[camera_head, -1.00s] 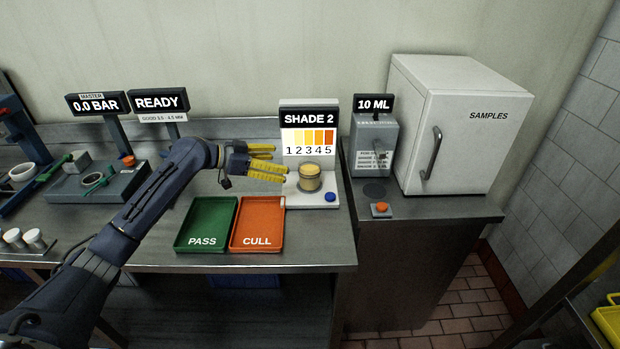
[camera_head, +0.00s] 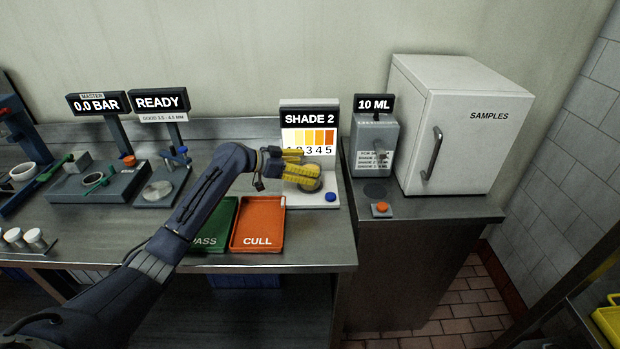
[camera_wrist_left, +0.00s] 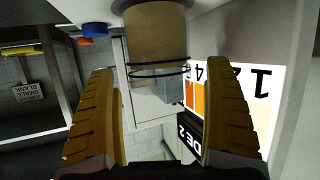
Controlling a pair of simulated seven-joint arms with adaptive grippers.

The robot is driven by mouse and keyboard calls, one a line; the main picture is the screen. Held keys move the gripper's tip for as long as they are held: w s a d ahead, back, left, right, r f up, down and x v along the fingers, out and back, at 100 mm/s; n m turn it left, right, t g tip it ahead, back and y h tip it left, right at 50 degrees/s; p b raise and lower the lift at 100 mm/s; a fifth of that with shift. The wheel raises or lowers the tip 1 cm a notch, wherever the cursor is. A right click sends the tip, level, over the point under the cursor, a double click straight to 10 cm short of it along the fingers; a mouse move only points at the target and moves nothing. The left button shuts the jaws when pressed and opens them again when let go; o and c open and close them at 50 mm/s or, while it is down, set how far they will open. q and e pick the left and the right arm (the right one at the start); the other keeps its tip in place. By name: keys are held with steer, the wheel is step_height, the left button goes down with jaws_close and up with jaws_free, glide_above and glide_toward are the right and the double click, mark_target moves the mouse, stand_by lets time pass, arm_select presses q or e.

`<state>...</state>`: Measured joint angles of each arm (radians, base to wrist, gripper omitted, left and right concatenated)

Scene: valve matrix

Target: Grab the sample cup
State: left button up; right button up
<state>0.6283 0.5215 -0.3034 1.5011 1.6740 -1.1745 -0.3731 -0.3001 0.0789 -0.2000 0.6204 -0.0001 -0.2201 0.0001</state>
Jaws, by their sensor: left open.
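The sample cup (camera_head: 312,184) stands on the white base of the shade reader (camera_head: 334,183). My gripper's yellow fingers partly cover it in the head view. In the left wrist view the cup (camera_wrist_left: 156,35) is a tan cylinder with dark bands, ahead of the gap between the fingers. My left gripper (camera_head: 302,165) is open at the cup. In the wrist view its two fingers (camera_wrist_left: 160,100) are spread wide, with the cup's near end at the top of the gap. Whether either finger touches the cup I cannot tell. My right gripper is not in view.
A green PASS tray (camera_head: 216,243) and an orange CULL tray (camera_head: 258,224) lie in front of the reader, with my left arm over the green one. A blue button (camera_head: 331,197) is right of the cup. The 10 ML dispenser (camera_head: 375,146) and white SAMPLES fridge (camera_head: 460,135) stand right.

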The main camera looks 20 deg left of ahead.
arm_select(q)
steer(key=shift+w+d+f, duration=0.25)
steer(key=shift+w+d, duration=0.2)
steer(key=shift+d, duration=0.05)
steer(key=shift+c, duration=0.4)
steer(key=c, duration=1.5)
